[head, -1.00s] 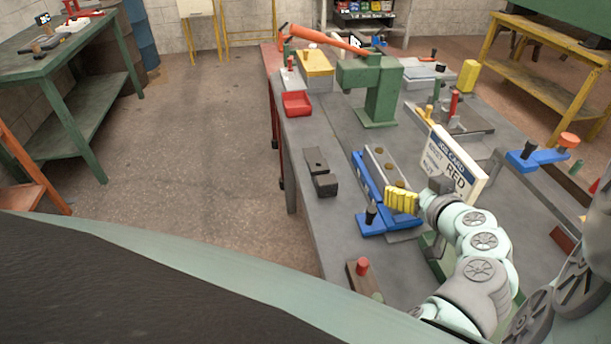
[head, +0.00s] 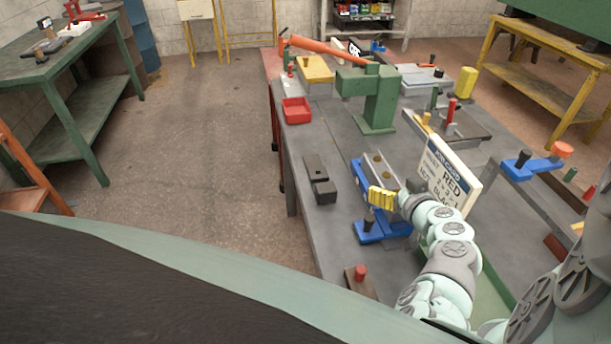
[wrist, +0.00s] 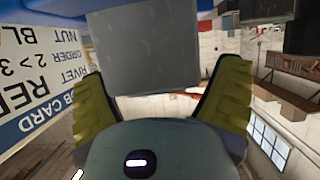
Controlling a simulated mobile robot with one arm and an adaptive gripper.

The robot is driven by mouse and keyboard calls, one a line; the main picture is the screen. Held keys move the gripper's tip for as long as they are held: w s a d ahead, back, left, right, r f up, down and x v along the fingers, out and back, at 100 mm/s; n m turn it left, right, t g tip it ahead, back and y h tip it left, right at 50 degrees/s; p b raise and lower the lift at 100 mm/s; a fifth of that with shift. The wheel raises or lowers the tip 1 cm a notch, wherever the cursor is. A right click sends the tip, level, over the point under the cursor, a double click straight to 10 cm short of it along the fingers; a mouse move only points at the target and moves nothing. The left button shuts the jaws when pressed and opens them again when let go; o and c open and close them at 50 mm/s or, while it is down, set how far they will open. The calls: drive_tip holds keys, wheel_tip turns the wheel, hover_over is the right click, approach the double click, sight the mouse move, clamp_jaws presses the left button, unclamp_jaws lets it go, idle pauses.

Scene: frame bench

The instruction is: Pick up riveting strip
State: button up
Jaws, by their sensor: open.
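The riveting strip seems to be the grey bar with round brass-coloured spots (head: 379,164), lying in a blue fixture (head: 366,235) on the bench. My gripper (head: 381,197), with yellow ribbed fingers, is at the strip's near end, above the fixture. It hides that part of the strip. In the wrist view, a grey block-like end (wrist: 150,50), probably the strip, lies between the two spread fingers of my gripper (wrist: 165,105). Gaps show beside the fingertips, so it is not gripped. Some blue of the fixture shows at the top edge there.
A job card (head: 448,176) stands upright just right of my gripper and wrist. Dark blocks (head: 319,178) lie left of the fixture. A green press (head: 374,100) with an orange lever and a red bin (head: 296,110) stand farther back. A red-knobbed block (head: 360,275) is in front.

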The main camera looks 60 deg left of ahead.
drive_tip(key=shift+a+f, duration=0.2)
drive_tip(key=c, duration=1.4)
